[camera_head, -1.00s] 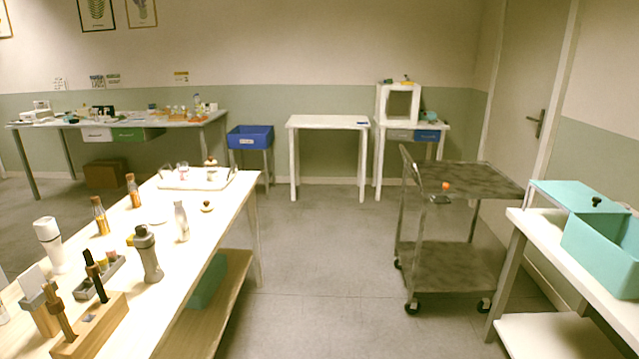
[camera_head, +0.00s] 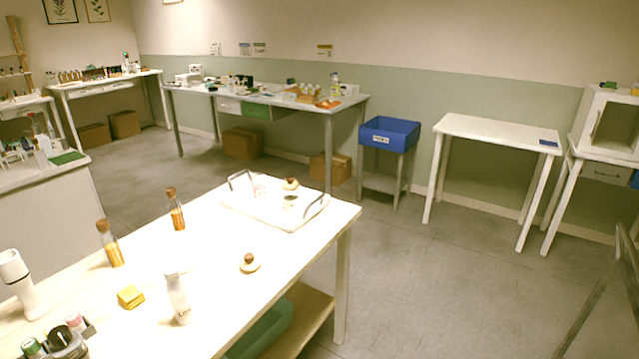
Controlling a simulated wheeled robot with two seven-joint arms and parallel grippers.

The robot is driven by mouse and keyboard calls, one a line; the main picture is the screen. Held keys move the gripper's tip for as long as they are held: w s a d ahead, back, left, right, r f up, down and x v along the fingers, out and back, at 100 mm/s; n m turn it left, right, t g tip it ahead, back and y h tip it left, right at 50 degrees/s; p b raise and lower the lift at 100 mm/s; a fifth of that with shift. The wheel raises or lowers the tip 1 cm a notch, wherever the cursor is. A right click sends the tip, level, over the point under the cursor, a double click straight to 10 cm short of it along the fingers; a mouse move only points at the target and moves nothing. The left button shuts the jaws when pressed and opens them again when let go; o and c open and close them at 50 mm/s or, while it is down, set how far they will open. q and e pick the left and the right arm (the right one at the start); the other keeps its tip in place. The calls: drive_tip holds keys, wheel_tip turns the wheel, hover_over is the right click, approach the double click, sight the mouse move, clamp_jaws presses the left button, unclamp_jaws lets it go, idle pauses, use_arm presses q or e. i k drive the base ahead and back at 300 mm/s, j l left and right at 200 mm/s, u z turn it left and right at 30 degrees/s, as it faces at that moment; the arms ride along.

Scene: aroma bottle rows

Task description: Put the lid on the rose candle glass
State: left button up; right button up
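A white tray (camera_head: 262,212) with dark handles stands at the far end of the bright worktable. A small clear glass (camera_head: 259,187) stands on its left part. A pale round piece with a brown knob (camera_head: 290,184) shows at the tray's back right, above a small pale vessel (camera_head: 290,202); I cannot tell whether they touch. A similar lid-like disc with a dark knob (camera_head: 249,263) lies on the bare tabletop in front of the tray. I cannot tell which glass is the rose candle glass. Neither gripper is in view.
The worktable (camera_head: 225,260) also holds a white bottle (camera_head: 177,297), two corked bottles (camera_head: 110,244), a yellow block (camera_head: 130,297) and a white flask (camera_head: 20,283).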

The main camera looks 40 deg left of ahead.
sight(258, 182)
drive_tip(key=i+l+u, duration=0.1)
drive_tip(key=i+u, duration=0.3)
drive_tip(key=i+l+u, duration=0.2)
drive_tip(key=i+u, duration=0.2)
drive_tip(key=i+l+u, duration=0.7)
drive_tip(key=u, duration=0.15)
